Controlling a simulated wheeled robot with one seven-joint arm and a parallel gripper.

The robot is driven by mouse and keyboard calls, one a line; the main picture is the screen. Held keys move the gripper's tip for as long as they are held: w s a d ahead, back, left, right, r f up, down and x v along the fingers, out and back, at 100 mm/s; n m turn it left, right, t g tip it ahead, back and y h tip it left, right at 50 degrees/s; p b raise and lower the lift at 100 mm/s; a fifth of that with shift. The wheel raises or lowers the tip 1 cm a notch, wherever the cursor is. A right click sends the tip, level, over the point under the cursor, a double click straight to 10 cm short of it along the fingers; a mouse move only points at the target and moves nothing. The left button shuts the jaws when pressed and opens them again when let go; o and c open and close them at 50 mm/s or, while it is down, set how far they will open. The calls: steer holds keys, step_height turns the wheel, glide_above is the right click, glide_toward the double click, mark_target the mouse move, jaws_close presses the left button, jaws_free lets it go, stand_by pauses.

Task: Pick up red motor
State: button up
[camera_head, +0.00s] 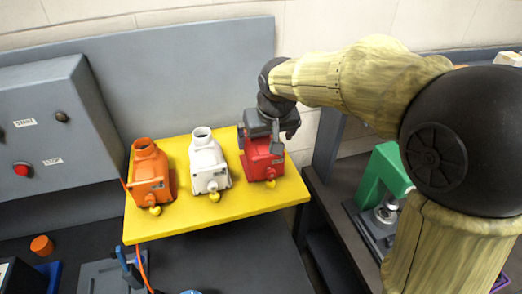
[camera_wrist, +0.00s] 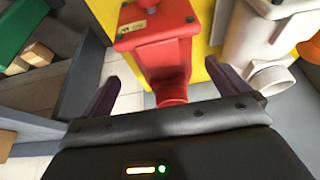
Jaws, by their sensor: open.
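The red motor (camera_head: 262,160) stands on the right part of a yellow board (camera_head: 225,205), with a yellow tag at its front. My gripper (camera_head: 268,130) is over the top of the red motor in the head view and hides part of it. In the wrist view my gripper (camera_wrist: 162,72) is open, with one dark finger on each side of the red motor (camera_wrist: 160,50). The motor's round neck points toward the palm.
A white motor (camera_head: 207,160) stands close to the left of the red one, and an orange motor (camera_head: 150,172) is farther left. A grey control box (camera_head: 45,135) is at the left. A green machine (camera_head: 380,175) stands at the right.

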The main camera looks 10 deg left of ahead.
mark_target(262, 141)
steer(key=x, duration=0.1)
steer(key=p+x, duration=0.2)
steer(key=x, duration=0.1)
steer(key=shift+s+a+f, duration=0.15)
steer(key=shift+s+a, duration=0.1)
steer(key=shift+w+f, duration=0.25)
steer(key=shift+f, duration=0.25)
steer(key=shift+s, duration=0.1)
steer(key=shift+c, duration=0.2)
steer(key=c, duration=1.8)
steer(key=shift+a+r, duration=0.15)
steer(key=shift+r, duration=0.05)
steer(key=shift+c, duration=1)
